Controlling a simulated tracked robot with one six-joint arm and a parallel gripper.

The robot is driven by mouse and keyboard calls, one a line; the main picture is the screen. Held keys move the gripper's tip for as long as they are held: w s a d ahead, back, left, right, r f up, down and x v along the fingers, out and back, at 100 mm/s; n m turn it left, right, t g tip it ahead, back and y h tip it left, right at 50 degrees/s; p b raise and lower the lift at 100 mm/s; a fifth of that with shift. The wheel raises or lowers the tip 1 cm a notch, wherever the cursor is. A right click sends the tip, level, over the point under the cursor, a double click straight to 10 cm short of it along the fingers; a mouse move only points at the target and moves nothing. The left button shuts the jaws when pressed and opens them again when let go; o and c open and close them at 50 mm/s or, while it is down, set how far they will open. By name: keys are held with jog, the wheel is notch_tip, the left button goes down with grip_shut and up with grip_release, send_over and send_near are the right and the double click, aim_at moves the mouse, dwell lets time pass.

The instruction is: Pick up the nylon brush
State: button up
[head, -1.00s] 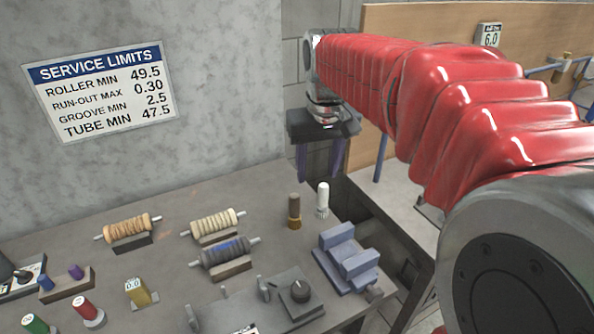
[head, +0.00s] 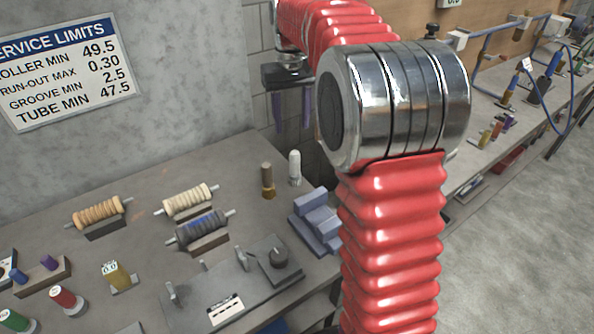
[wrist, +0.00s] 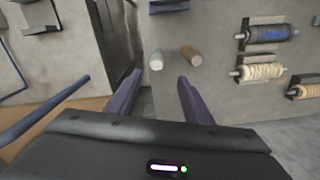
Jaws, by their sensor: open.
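The white brush (head: 294,168), which looks like the nylon one, stands upright on the grey bench near its right edge. It also shows in the wrist view (wrist: 157,61). A brown brush with a brass-coloured base (head: 267,180) stands just left of it in the head view, and right of it in the wrist view (wrist: 191,56). My gripper (head: 292,122) is open and empty, its two purple fingers pointing down behind and above the white brush in the head view. In the wrist view, the white brush lies beyond the gap between the fingers (wrist: 158,82), apart from both.
A blue-grey block (head: 316,220) sits right of the brushes. Several rollers on stands, including a dark blue one (head: 202,228), lie left. The grey wall with the limits sign (head: 66,73) stands behind.

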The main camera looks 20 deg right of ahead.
aim_at(295, 152)
jog(key=shift+f, duration=4.3)
jog(key=shift+w+d+f, duration=0.1)
jog(key=shift+d+f, duration=0.1)
jog(key=shift+f, duration=1.1)
jog(key=shift+w+d+f, duration=0.1)
jog(key=shift+d+f, duration=0.1)
jog(key=shift+f, duration=1.1)
jog(key=shift+c, duration=0.4)
jog(key=c, duration=1)
